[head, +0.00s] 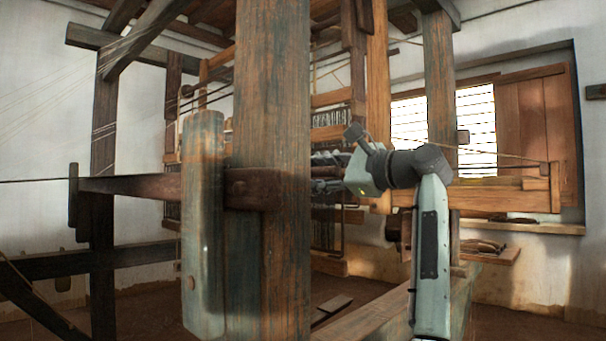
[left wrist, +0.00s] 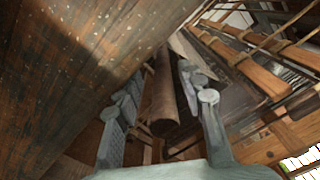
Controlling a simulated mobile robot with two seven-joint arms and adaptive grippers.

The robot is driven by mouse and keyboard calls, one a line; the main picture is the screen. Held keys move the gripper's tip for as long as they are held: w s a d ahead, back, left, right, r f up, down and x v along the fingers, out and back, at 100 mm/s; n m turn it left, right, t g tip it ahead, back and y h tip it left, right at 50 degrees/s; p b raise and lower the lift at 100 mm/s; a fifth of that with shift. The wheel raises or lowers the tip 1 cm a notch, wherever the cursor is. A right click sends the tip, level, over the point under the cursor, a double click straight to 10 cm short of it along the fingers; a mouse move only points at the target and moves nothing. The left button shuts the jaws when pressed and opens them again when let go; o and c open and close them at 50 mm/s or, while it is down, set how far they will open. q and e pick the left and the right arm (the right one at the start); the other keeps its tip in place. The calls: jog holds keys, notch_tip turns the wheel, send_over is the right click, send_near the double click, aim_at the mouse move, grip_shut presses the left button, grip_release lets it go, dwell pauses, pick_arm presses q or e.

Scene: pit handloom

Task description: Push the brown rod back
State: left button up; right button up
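In the left wrist view a round brown rod (left wrist: 160,100) points end-on toward me, its near end between the two fingers of my left gripper (left wrist: 162,108). The fingers are spread, with a gap on each side of the rod, and neither is clearly touching it. In the head view a pale grey-green arm of mine rises right of centre, and its gripper (head: 332,172) points left, partly hidden behind the thick front post. I take it as my left one. I cannot make out the rod clearly in the head view. My right gripper is not in view.
The thick worn post (head: 272,150) stands close in front, with a greenish upright (head: 203,240) beside it and a dark horizontal beam (head: 135,187) to the left. The loom frame (head: 377,80) stands behind the gripper. A shuttered window (head: 478,125) is at the right.

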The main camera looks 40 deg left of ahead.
aim_at(336, 172)
pick_arm(q)
jog(key=d, duration=0.8)
jog(key=shift+s+d, duration=0.35)
jog(key=shift+d, duration=0.05)
jog(key=shift+f, duration=0.1)
